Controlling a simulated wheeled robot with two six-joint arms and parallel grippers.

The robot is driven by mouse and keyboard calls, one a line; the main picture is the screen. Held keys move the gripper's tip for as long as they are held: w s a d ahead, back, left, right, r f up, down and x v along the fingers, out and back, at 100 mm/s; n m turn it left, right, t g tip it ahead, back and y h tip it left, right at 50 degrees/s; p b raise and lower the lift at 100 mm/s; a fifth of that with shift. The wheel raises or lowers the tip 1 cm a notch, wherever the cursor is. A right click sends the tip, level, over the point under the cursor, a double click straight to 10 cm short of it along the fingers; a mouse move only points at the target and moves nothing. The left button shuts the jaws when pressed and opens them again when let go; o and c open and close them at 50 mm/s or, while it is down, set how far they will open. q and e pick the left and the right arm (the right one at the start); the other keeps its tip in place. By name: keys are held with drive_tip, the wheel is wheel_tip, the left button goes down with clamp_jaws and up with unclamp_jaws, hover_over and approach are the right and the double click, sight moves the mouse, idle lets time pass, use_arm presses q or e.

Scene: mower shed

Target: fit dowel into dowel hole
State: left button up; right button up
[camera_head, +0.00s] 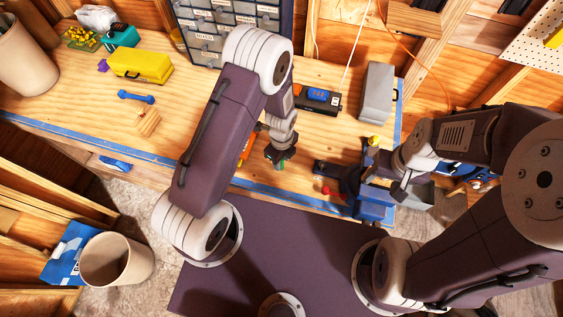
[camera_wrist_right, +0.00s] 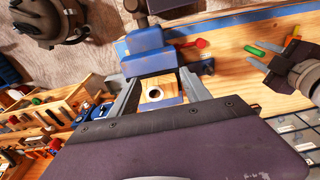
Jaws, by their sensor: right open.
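A light wooden block with a round dark dowel hole (camera_wrist_right: 155,94) shows in the right wrist view, beside the blue vise (camera_wrist_right: 150,52). The vise also shows at the bench's front edge in the head view (camera_head: 374,210). My right gripper (camera_wrist_right: 162,88) is open, its two fingers on either side of the block in the picture; I cannot tell if they touch it. In the head view the right gripper (camera_head: 375,178) is over the vise. My left gripper (camera_head: 280,160) is low over the bench, left of the vise, with something green at its tips. I cannot make out a dowel.
A yellow box (camera_head: 140,65), a blue dumbbell-shaped item (camera_head: 136,97) and a small wooden piece (camera_head: 147,121) lie at the left. A drawer cabinet (camera_head: 228,25) and a grey case (camera_head: 376,92) stand behind. A red-handled item (camera_wrist_right: 190,44) lies near the vise.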

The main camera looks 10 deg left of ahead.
use_arm(q)
clamp_jaws()
drive_tip(key=shift+s, duration=0.1)
use_arm(e)
drive_tip(key=shift+s, duration=0.1)
use_arm(q)
drive_tip(key=shift+r, duration=0.1)
use_arm(e)
drive_tip(key=shift+d, duration=0.1)
use_arm(q)
drive_tip(key=shift+r+p, duration=0.3)
drive_tip(key=shift+r, duration=0.05)
use_arm(e)
drive_tip(key=shift+r, duration=0.3)
use_arm(q)
wheel_tip(320, 180, up, 5)
drive_tip(key=p, duration=0.4)
drive_tip(key=shift+f, duration=0.2)
drive_tip(key=s+d+r+p, duration=0.4)
drive_tip(key=s+d, duration=0.3)
drive_tip(key=s, duration=0.2)
drive_tip(key=shift+s+r, duration=0.2)
drive_tip(key=shift+r, duration=0.6)
use_arm(e)
wheel_tip(320, 180, up, 8)
drive_tip(key=shift+r, duration=0.25)
